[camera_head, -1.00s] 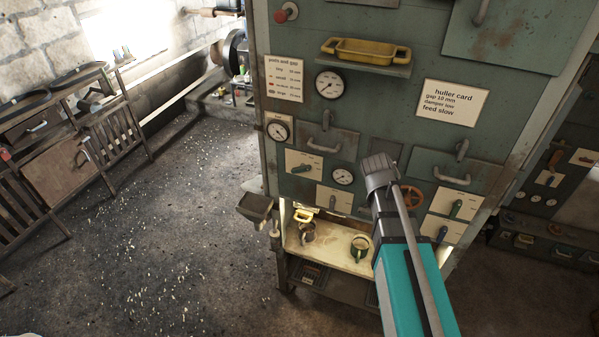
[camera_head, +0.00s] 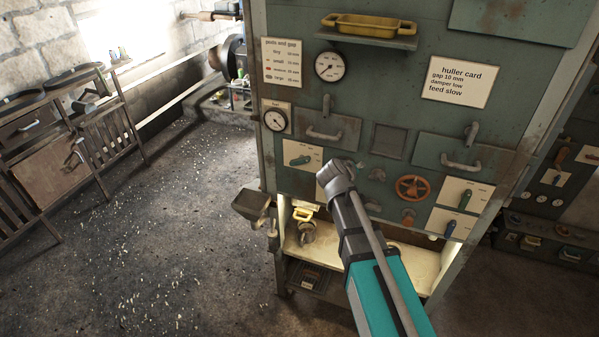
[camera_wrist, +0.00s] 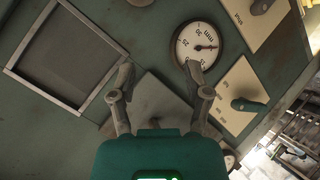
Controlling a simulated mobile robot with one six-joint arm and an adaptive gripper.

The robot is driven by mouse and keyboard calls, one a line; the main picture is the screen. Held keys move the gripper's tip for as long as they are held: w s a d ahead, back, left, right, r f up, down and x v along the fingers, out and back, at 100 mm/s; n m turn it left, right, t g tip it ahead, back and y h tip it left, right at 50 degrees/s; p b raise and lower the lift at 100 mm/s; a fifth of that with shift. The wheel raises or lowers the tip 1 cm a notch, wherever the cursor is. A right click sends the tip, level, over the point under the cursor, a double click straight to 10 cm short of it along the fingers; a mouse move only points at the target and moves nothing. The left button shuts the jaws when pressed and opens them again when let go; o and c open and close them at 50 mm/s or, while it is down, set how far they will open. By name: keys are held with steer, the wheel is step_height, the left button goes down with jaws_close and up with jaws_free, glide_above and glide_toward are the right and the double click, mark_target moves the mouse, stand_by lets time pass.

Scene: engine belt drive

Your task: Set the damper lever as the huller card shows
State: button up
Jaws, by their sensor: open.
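The huller card (camera_head: 460,80) on the upper right of the green cabinet reads gap 10 mm, damper low, feed slow. A teal lever on a pale plate (camera_head: 302,159) sits left of my gripper; it also shows in the wrist view (camera_wrist: 250,105). A green lever (camera_head: 464,199) and a blue lever (camera_head: 450,228) sit on pale plates at the lower right. I cannot read which lever is the damper. My gripper (camera_head: 335,172) is open and empty in front of the panel. In the wrist view its fingers (camera_wrist: 158,85) are apart, below an mm gauge (camera_wrist: 200,47).
An orange handwheel (camera_head: 412,188) and knobs lie right of my gripper. Two handled doors (camera_head: 333,134) and a shelf with a yellow tray (camera_head: 368,26) stick out above. A metal hopper (camera_head: 251,203) juts out at the left. The floor on the left is open.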

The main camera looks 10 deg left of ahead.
steer(key=a+f+n+t+b, duration=0.3)
steer(key=a+f+n+b, duration=0.3)
steer(key=a+n+b, duration=0.4)
steer(key=n+t+y+b, duration=0.1)
steer(key=n+t+b, duration=0.3)
steer(key=n+b, duration=0.2)
glide_toward(299, 163)
steer(key=s, duration=0.3)
steer(key=shift+w+a+r, duration=0.15)
steer(key=shift+a+r, duration=0.05)
steer(key=shift+a, duration=0.1)
steer(key=shift+w, duration=0.1)
steer(key=w, duration=0.4)
steer(key=w+d, duration=0.1)
steer(key=w, duration=0.4)
steer(key=w+d, duration=0.1)
steer(key=w, duration=0.3)
steer(key=shift+w+d, duration=0.15)
steer(key=shift+w, duration=0.15)
jaws_close()
